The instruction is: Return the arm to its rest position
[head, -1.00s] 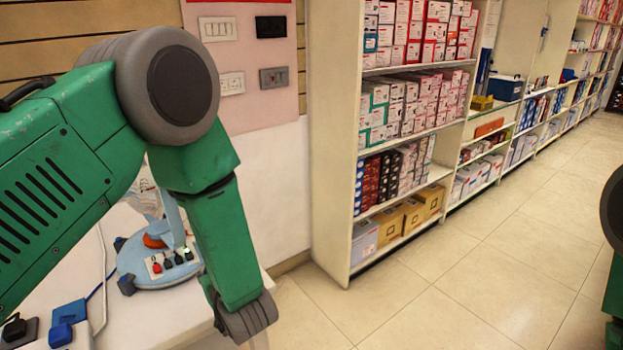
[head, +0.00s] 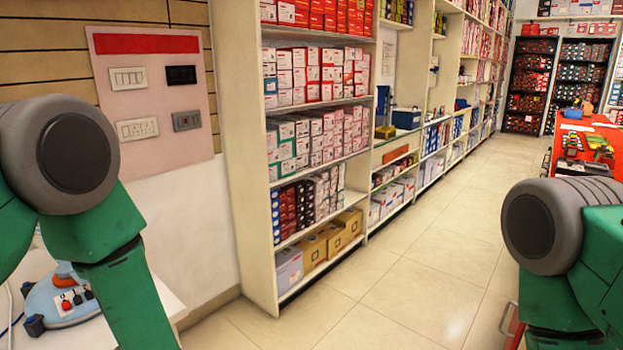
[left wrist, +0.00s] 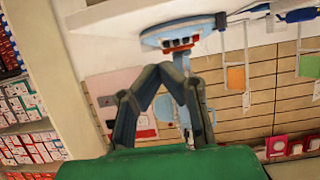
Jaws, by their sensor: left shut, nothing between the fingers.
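My left arm (head: 110,240) comes in at the left of the head view, bent at a large grey joint, with its green lower link hanging down. Its gripper is below the head view's edge. In the left wrist view my left gripper (left wrist: 161,70) is shut, its dark fingers meeting at the tips with nothing between them. My right arm (head: 560,240) shows at the right edge of the head view, and its gripper is out of view.
A blue-based device (head: 66,302) with small switches stands on a white table (head: 168,305) at lower left; it also shows upside down in the left wrist view (left wrist: 180,38). A stocked shelf (head: 247,180) stands beyond. The tiled aisle (head: 400,290) is clear. A red counter (head: 560,145) is at right.

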